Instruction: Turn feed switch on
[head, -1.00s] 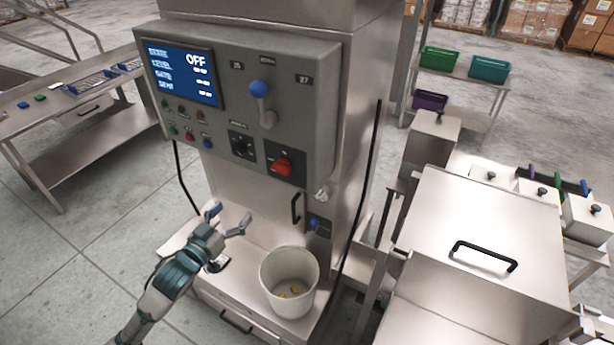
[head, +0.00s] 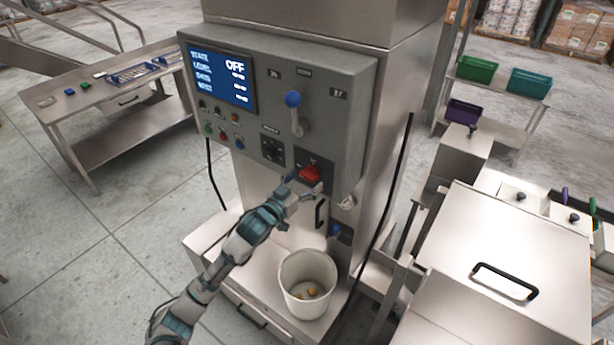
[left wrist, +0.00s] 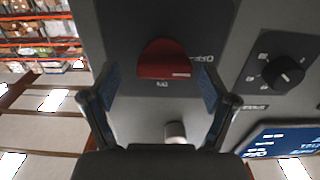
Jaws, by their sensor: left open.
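The control panel (head: 350,95) is a grey box on the steel machine, and its blue screen (head: 222,78) reads OFF. A red rotary switch (head: 309,174) sits on a dark plate low on the panel. It also shows in the left wrist view (left wrist: 164,60), between the spread fingers. My left gripper (head: 304,187) is open and empty, just below and in front of the red switch. It shows from behind in the left wrist view (left wrist: 158,92). I cannot tell whether a finger touches the switch. My right gripper is not in view.
A black knob (head: 272,148) is left of the red switch, and a blue-tipped lever (head: 293,100) stands above it. A black handle (head: 320,212) is just below. A white bucket (head: 308,262) with some yellowish pieces stands on the ledge beneath.

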